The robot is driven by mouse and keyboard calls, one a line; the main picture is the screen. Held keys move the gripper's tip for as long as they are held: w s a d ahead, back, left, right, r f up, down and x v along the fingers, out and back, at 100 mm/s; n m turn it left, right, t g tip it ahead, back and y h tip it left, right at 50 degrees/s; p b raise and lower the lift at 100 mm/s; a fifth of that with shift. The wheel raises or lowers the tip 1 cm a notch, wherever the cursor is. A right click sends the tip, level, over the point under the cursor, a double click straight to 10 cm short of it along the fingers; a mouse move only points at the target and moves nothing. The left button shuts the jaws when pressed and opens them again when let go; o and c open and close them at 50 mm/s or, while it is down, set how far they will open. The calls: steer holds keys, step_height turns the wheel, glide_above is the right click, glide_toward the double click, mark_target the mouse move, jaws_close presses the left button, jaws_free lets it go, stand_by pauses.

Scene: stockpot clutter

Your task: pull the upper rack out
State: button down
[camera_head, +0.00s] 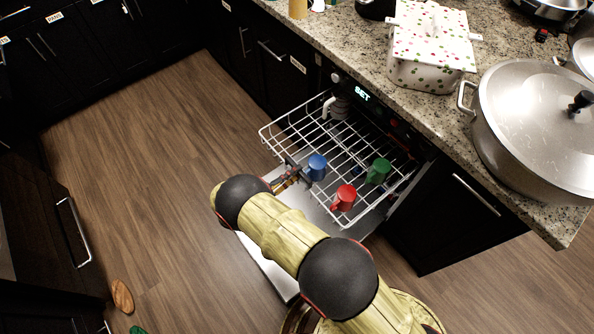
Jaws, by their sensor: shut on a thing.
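The upper rack (275,131) is a white wire rack, standing part-way out of the open dishwasher under the counter. A blue mug (317,167), a red mug (344,198) and a green mug (378,171) stand in its front and right part, and a pale mug (338,106) is at the back left. My gripper (290,173) is at the rack's front edge, left of the blue mug, and is shut on the rack. My own arm hides part of the front edge, and the fingertips are small in view.
The dishwasher door (262,262) is lowered below the rack, partly behind my arm. A large steel pot (535,120) and a dotted pot (425,72) stand on the granite counter. A brown oval thing (122,296) lies at lower left. The wooden floor left of the rack is clear.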

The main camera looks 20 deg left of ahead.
steer(key=c, duration=1.8)
jaws_free()
steer(key=shift+a, duration=0.1)
steer(key=v, duration=1.2)
